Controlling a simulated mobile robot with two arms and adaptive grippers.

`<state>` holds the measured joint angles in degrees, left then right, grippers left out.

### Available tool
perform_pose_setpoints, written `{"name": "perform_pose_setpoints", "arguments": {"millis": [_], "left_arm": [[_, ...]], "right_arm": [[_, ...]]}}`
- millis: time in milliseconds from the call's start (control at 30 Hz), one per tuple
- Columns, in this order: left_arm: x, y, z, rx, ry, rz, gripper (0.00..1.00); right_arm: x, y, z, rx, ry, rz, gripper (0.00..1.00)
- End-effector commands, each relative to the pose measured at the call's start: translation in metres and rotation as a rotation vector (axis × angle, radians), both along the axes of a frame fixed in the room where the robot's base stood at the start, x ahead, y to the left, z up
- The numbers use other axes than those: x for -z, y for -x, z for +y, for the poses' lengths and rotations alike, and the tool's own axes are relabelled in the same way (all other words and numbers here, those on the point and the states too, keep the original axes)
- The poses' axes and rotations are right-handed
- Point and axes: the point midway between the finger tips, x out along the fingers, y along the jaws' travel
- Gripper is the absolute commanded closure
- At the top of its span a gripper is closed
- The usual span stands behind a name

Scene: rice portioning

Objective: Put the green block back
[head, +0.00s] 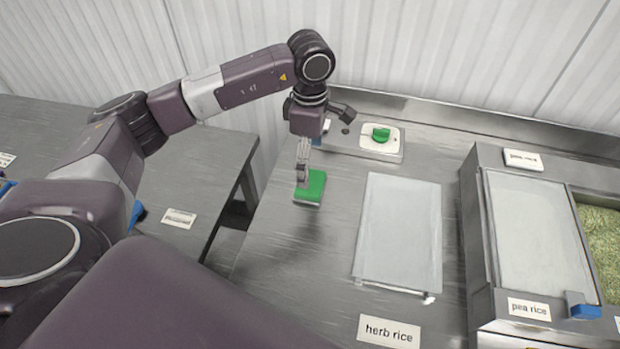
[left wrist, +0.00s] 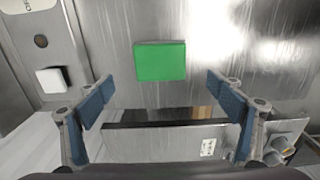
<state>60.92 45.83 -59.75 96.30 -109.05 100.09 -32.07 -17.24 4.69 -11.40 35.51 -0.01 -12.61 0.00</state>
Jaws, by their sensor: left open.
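The green block (head: 310,187) is on the steel worktop (head: 300,260), below and just right of my left gripper (head: 302,172) in the head view. In the left wrist view the green block (left wrist: 160,61) shows as a flat green rectangle beyond the fingertips, centred between the two blue-padded fingers. The left gripper (left wrist: 158,90) is open, with its fingers wide apart and nothing between them. In the head view the fingers partly cover the block's upper left side. My right gripper is not in view.
A green knob (head: 381,134) sits on a white plate at the back ledge. A pale rectangular sheet (head: 400,230) lies right of the block, above a "herb rice" label (head: 388,331). A steel unit with a pea rice label (head: 529,309) stands at right. A gap separates the left table (head: 200,155).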

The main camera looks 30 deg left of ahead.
Motion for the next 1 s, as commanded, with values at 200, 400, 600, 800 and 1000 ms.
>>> {"name": "perform_pose_setpoints", "arguments": {"millis": [200,400,600,800,1000], "left_arm": [[-0.033,-0.001,0.000,0.000,0.000,-0.003,0.14],[-0.043,0.000,0.000,0.000,0.001,0.000,0.14],[-0.044,0.000,0.000,0.000,0.000,0.000,0.14],[-0.043,0.000,0.000,0.000,0.000,0.001,0.14],[-0.043,0.000,0.000,0.000,0.000,0.001,0.14]], "right_arm": [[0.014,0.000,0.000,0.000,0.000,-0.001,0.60],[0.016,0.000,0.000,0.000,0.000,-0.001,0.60],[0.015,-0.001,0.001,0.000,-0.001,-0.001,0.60],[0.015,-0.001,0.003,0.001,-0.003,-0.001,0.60],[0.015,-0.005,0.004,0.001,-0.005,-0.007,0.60]]}}
